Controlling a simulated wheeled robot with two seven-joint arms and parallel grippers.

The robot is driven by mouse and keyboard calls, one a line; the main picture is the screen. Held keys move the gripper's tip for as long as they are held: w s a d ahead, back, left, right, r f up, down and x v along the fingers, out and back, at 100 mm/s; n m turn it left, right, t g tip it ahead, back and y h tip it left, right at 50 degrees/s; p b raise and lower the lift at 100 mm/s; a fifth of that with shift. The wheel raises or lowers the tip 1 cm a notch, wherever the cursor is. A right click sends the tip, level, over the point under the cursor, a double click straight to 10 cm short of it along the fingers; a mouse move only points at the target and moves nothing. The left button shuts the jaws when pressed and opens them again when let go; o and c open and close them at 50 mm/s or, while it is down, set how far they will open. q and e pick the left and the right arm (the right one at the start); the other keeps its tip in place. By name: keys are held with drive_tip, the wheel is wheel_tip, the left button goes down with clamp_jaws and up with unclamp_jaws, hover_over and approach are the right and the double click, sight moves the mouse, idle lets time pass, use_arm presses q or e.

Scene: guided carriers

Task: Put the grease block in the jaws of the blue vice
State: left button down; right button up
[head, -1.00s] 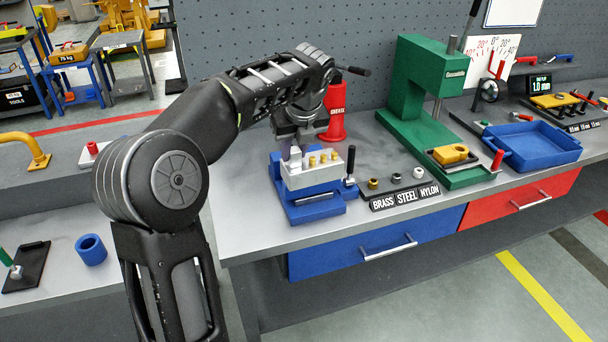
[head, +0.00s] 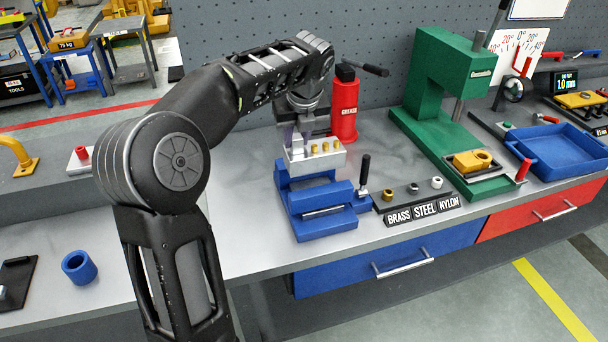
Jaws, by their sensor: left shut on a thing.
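The grease block (head: 314,163) is a silver block with several brass fittings in a row along its top. My left gripper (head: 300,139) is shut on its left end and holds it upright. The blue vice (head: 328,225) stands on the bench, with a black-handled lever at its right. The block shows over the vice's jaws, with blue jaw parts visible beneath it. It seems to be above the jaws; the exact gap is hard to tell. My right gripper is out of view.
A red grease canister (head: 344,105) stands close behind the block. A rack labelled BRASS, STEEL, NYLON (head: 421,210) lies right of the vice. A green press (head: 440,90) and a blue tray (head: 560,150) are farther right. Bare bench lies left of the vice.

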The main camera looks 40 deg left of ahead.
sight(297, 152)
use_arm(q)
drive_tip(key=shift+f, duration=2.15)
drive_tip(key=shift+f, duration=1.85)
drive_tip(key=shift+f, duration=0.15)
drive_tip(key=c, duration=1.2)
unclamp_jaws()
drive_tip(key=shift+o, duration=0.2)
drive_tip(key=v, duration=1.2)
